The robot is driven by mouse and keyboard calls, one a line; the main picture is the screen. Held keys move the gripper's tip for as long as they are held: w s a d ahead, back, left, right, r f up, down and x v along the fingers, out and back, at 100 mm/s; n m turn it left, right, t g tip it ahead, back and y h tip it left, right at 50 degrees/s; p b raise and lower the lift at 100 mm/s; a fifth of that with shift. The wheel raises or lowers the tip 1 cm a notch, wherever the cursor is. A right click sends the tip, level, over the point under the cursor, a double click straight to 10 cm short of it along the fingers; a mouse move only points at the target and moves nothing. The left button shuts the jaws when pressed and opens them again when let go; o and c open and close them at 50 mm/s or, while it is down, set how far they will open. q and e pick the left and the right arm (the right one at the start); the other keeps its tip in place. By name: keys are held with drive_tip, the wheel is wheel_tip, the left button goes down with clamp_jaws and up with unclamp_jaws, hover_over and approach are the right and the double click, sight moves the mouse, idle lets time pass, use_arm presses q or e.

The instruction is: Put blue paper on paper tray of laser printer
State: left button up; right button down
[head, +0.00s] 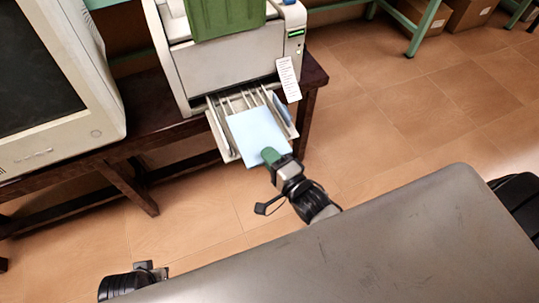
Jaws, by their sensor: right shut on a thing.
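The blue paper (256,131) is a pale blue sheet over the open paper tray (221,138) of the laser printer (223,62). I cannot tell whether the sheet rests on the tray or is held just above it. My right gripper (271,156) is shut on the near edge of the paper, at the tray's front. My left gripper (150,270) is low at the bottom left, away from the printer, mostly hidden behind my body; its jaws cannot be made out.
The printer stands on a dark wooden table (150,131) beside a beige monitor (62,90). A green object (224,15) sits on the printer and a white tag (288,79) hangs on its right. Cardboard boxes (470,12) are at the back right. The tiled floor right of the table is clear.

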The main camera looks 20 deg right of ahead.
drive_tip(key=c, duration=1.1)
unclamp_jaws()
drive_tip(key=shift+s, duration=0.1)
